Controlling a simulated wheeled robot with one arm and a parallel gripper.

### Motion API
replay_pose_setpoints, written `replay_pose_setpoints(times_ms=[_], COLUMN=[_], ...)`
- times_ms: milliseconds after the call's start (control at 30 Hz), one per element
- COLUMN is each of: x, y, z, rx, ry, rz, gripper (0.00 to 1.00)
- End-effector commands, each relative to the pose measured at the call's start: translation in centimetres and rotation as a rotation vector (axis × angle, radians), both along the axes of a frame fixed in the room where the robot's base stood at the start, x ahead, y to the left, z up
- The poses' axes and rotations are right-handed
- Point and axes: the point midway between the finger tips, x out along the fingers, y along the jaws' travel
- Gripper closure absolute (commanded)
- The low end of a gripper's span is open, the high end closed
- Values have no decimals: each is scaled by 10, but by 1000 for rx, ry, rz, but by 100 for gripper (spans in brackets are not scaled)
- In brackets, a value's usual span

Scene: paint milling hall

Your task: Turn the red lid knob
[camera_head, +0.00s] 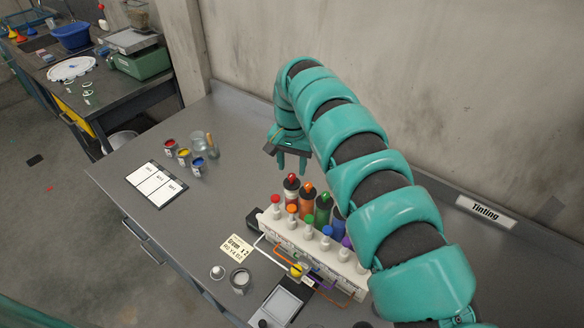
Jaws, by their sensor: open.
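My gripper (291,168) points down over the bench, with its two fingers apart and nothing seen between them. Just below it in the picture is a dark bottle with a red cap (292,178), standing behind a white dispenser rack (312,250). A smaller red knob (275,199) tops the leftmost white post of the rack, left of and nearer than the bottle. I cannot tell which of these red tops is the lid knob. The fingers appear apart from both; the height gap is unclear.
A printed card (239,248), a metal cup (240,281) and a scale (283,303) lie in front. Paint cups (184,157) stand left. A wall (370,75) rises behind my arm.

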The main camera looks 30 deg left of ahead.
Motion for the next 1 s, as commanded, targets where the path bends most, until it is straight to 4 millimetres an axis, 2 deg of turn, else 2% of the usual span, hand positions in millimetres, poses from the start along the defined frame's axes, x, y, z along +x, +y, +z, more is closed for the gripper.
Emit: replay_pose_setpoints(times_ms=[233, 600, 800, 833, 1000], x=[0, 0, 0, 0, 1], y=[0, 0, 0, 0, 0], z=[-25, -31, -30, -30, -31], rx=[-2, 0, 0, 0, 1], ry=[2, -1, -1, -1, -1], rz=[0, 0, 0, 0, 5], gripper=[58, 58, 97, 100, 100])
